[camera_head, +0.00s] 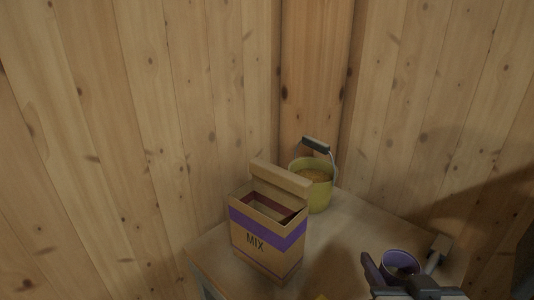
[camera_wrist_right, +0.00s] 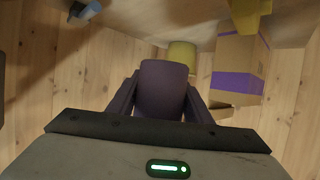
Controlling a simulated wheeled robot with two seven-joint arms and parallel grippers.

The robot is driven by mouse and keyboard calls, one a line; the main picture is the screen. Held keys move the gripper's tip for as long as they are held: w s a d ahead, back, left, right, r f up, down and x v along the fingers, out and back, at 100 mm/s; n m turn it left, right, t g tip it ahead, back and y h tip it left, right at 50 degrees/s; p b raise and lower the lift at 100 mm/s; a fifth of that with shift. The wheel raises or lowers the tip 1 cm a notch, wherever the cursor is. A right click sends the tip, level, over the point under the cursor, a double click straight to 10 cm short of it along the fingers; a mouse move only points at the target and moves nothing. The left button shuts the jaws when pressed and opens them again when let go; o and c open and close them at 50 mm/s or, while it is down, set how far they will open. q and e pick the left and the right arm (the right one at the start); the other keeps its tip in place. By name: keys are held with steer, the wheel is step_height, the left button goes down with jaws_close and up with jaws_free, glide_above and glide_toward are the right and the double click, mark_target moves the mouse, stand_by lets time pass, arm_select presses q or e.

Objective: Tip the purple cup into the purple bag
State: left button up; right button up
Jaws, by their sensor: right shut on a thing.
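The purple cup (camera_head: 402,260) is at the lower right of the head view, its open rim facing up. My right gripper (camera_head: 404,268) is shut on it, with one finger on each side. The wrist view shows the cup (camera_wrist_right: 163,85) between the two fingers. The inside of the cup is dark, so I cannot tell its contents. The purple bag (camera_head: 266,240) is a brown box-shaped bag with a purple band and the word MIX. It stands upright on the table, top open, to the left of the cup and apart from it. My left gripper is not in view.
A yellow bucket (camera_head: 316,195) with a dark-gripped handle and brownish contents stands behind the bag, near the corner. The wooden table (camera_head: 335,240) is bare between bag and cup. Plank walls (camera_head: 180,110) close in behind.

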steer(key=w+a+r+y+p, duration=0.1)
steer(key=w+r+p, duration=0.2)
steer(key=r, duration=1.3)
steer(key=shift+w+n, duration=0.4)
steer(key=shift+w, duration=0.3)
steer(key=shift+r, duration=0.1)
steer(key=shift+b, duration=0.3)
